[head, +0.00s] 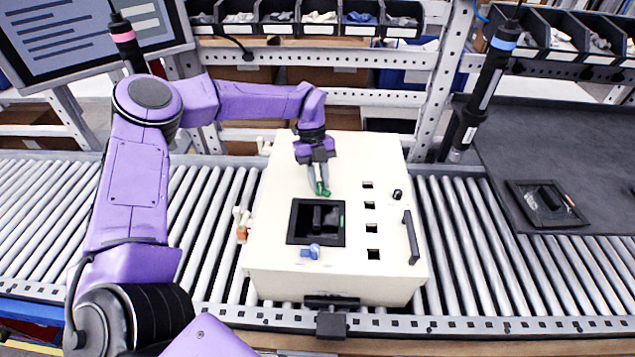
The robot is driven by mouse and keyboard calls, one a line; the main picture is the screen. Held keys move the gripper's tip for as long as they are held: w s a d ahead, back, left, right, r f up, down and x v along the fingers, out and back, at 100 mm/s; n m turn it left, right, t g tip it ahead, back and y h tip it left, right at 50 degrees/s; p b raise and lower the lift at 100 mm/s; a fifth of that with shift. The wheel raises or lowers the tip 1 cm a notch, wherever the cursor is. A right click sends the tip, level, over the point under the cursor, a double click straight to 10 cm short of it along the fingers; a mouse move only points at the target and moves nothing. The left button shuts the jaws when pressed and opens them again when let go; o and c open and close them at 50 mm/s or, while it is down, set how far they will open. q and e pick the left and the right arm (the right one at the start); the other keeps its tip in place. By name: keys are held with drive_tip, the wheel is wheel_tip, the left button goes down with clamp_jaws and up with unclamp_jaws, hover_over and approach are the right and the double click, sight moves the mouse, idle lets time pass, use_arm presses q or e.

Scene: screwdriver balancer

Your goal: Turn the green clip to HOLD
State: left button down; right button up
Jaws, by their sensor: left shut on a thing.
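The green clip (322,191) sits on the top of a cream-white box (275,180), just behind a square black recess. My left gripper (320,184) reaches down over it from behind, fingers closed on the clip. The fingers cover part of the clip, and any HOLD marking is too small to read. My right gripper is not in view.
The box stands on a roller conveyor (500,270). A blue knob (311,251) is in front of the black recess (299,215). A black bar handle (411,237) is at the right. A black screwdriver (484,90) hangs at the right, another with a pink band (124,38) at the left.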

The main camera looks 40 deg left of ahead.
use_arm(q)
drive_tip(key=m, duration=0.1)
drive_tip(key=f+m+g, duration=0.1)
drive_tip(key=m, duration=0.1)
drive_tip(key=shift+s+d+y, duration=0.15)
drive_tip(key=shift+y, duration=0.25)
drive_tip(key=m+y, duration=0.1)
drive_tip(key=m, duration=0.1)
drive_tip(key=shift+d+r+m+g, duration=0.1)
drive_tip(key=shift+m+g, duration=0.2)
drive_tip(key=m+y, duration=0.1)
drive_tip(key=m, duration=0.2)
drive_tip(key=m+y+p, duration=0.1)
drive_tip(key=m, duration=0.2)
drive_tip(key=shift+d, duration=0.15)
drive_tip(key=shift+m, duration=0.4)
drive_tip(key=c, duration=1)
unclamp_jaws()
drive_tip(key=shift+w+r, duration=0.1)
drive_tip(key=shift+w, duration=0.1)
